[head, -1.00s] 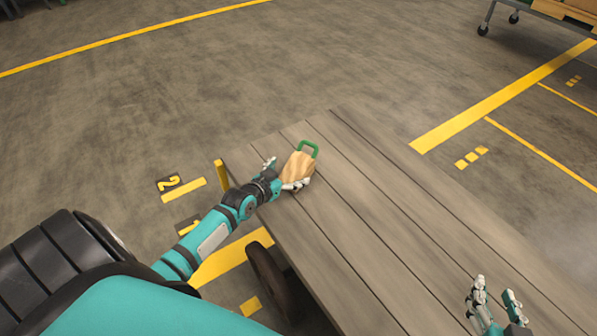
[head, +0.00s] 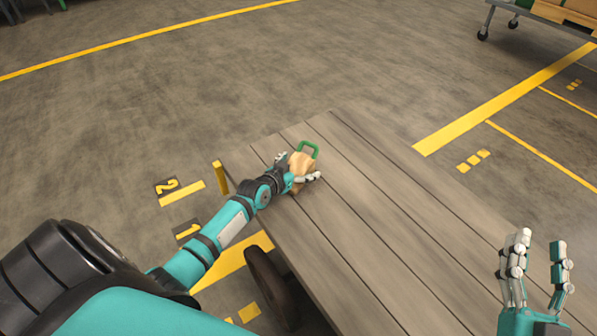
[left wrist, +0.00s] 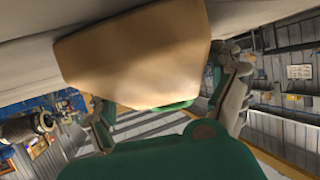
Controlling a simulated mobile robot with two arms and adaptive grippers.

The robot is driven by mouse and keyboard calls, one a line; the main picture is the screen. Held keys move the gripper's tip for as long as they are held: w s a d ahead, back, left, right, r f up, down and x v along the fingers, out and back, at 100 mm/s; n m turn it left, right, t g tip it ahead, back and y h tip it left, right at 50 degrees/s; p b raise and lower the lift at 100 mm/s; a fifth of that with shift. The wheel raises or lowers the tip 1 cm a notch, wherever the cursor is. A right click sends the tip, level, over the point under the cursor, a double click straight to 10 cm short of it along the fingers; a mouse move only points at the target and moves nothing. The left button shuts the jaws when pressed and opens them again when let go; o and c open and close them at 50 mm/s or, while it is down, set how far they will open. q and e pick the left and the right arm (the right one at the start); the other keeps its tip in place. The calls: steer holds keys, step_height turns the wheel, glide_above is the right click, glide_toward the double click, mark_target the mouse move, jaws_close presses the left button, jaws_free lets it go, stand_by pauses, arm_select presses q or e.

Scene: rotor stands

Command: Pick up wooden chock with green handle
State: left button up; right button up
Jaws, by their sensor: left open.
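The wooden chock (head: 303,162) sits on the plank tabletop near its far left corner. Its green handle (head: 312,147) stands up at the far side. My left gripper (head: 299,169) is open, with its fingers on either side of the chock. In the left wrist view the chock (left wrist: 135,55) fills the upper middle between the open fingers (left wrist: 165,100); whether they touch it I cannot tell. A bit of green handle shows below the chock there. My right gripper (head: 537,270) is open and empty at the lower right, over the table's near part.
The wooden plank table (head: 370,230) is otherwise clear. A yellow post (head: 221,176) stands at its left edge and a dark wheel (head: 270,285) sits below that side. A cart (head: 545,15) stands at the far right on the floor with yellow lines.

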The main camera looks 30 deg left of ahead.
arm_select(q)
steer(key=c, duration=1.4)
steer(key=shift+r, duration=0.1)
steer(key=shift+c, duration=0.8)
steer(key=shift+r, duration=0.1)
